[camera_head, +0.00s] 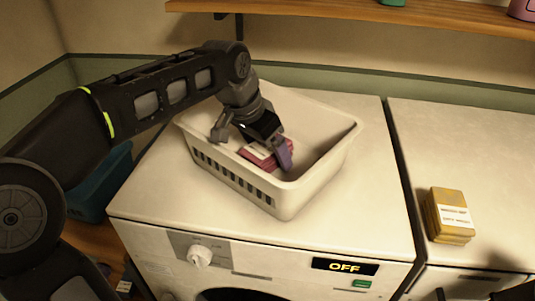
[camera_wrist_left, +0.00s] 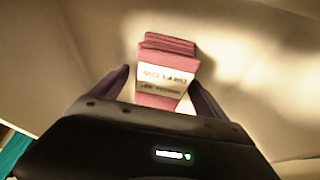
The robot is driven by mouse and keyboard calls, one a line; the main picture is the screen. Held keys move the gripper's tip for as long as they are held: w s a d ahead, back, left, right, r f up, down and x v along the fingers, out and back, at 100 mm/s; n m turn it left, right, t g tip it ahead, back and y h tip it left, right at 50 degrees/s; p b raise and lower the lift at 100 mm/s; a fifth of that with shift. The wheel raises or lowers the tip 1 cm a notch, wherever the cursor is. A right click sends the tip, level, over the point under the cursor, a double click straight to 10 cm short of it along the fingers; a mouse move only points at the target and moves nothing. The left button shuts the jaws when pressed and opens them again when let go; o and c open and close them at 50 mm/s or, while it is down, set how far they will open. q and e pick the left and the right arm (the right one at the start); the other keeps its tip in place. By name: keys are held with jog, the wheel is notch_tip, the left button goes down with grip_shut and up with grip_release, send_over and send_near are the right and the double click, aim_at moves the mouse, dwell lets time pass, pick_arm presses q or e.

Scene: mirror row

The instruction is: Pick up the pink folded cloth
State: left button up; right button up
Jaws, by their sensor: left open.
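The pink folded cloth (camera_head: 258,154) lies inside the white basket (camera_head: 300,199) on top of the left machine. It has a white label band with print, which shows in the left wrist view (camera_wrist_left: 165,72). My left gripper (camera_head: 268,150) reaches down into the basket over the cloth. Its jaws are open, with one finger on each side of the cloth in the left wrist view. I cannot tell whether the fingers touch it. Part of the cloth is hidden by the gripper.
A yellow folded stack with a label (camera_head: 450,214) sits on the right machine (camera_head: 415,150). The basket walls surround the cloth. A wooden shelf (camera_head: 380,14) hangs above at the back. A teal bin (camera_head: 100,187) stands at the left.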

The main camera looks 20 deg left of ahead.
pick_arm(q)
jog(key=shift+c, duration=0.2)
jog(key=c, duration=1.5)
jog(key=shift+o, duration=0.2)
jog(key=shift+r, duration=0.1)
notch_tip(320, 180, up, 10)
jog(key=shift+r+p, duration=0.15)
jog(key=shift+p, duration=0.2)
